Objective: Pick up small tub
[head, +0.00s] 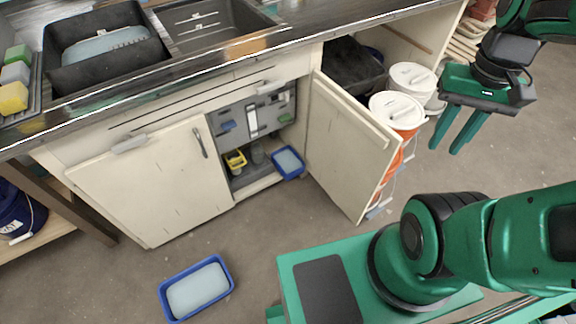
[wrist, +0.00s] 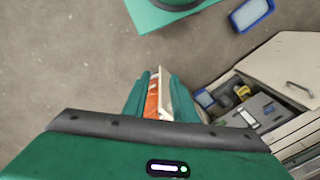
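A small blue-rimmed tub with a pale inside (head: 288,162) sits at the front edge of the open cabinet's floor. It also shows in the wrist view (wrist: 204,98), right of my fingers. A larger-looking blue-rimmed tub (head: 197,288) lies on the open floor in front, and at the top right of the wrist view (wrist: 250,14). I cannot tell for sure which one is the small tub. My gripper (head: 444,149) is open and empty, fingers pointing down, beside the lidded buckets and well away from both tubs. It also shows in the wrist view (wrist: 158,77).
An open cabinet door (head: 340,150) stands between my gripper and the cabinet. White-lidded orange buckets (head: 397,112) stand behind it. A yellow basket (head: 235,160) is inside the cabinet. The counter (head: 300,28) runs above, with a sink. The floor in front is mostly clear.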

